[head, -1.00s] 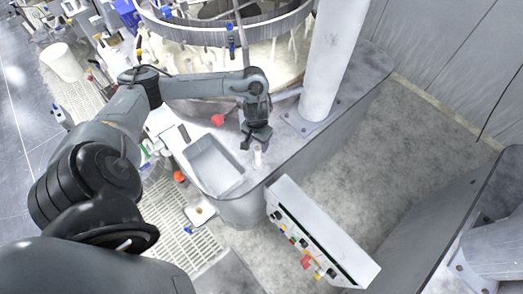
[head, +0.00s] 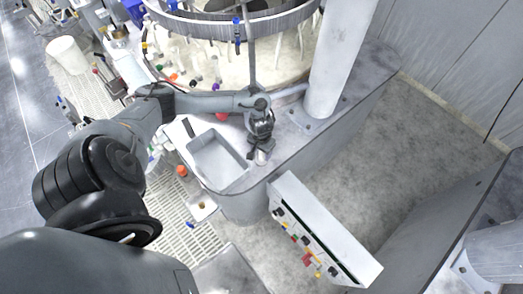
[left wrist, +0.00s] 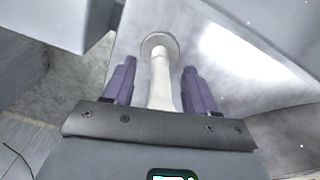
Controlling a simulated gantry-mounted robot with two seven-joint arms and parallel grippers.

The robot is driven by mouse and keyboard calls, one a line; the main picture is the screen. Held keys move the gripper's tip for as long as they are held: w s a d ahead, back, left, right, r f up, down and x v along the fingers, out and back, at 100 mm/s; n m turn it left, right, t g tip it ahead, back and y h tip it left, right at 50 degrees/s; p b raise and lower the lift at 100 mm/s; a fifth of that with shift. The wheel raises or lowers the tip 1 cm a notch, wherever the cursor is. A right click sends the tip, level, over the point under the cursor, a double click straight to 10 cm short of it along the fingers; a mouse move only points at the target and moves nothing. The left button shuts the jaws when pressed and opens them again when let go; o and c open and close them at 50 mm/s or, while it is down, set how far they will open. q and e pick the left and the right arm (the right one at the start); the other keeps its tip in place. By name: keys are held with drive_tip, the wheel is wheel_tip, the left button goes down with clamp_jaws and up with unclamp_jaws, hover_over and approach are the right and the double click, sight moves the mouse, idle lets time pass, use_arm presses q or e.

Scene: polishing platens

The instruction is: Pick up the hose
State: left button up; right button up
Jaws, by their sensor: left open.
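The hose, a short white upright piece with a round flared end, shows between my fingers in the left wrist view (left wrist: 161,78). In the head view only a small pale part of the hose (head: 262,158) shows under my left gripper, at the edge of the grey worktop. My left gripper (head: 261,152) is open, with its two purple fingers (left wrist: 159,88) on either side of the hose. A gap shows between each finger and the hose. My right gripper is not in view.
A sunken rectangular basin (head: 216,162) lies just left of the gripper. A thick white column (head: 336,65) stands to the right behind. A control box with coloured buttons (head: 322,235) is in front. The large round platen (head: 225,50) is at the back.

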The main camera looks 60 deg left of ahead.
use_arm(q)
drive_tip(key=shift+c, duration=0.5)
clamp_jaws()
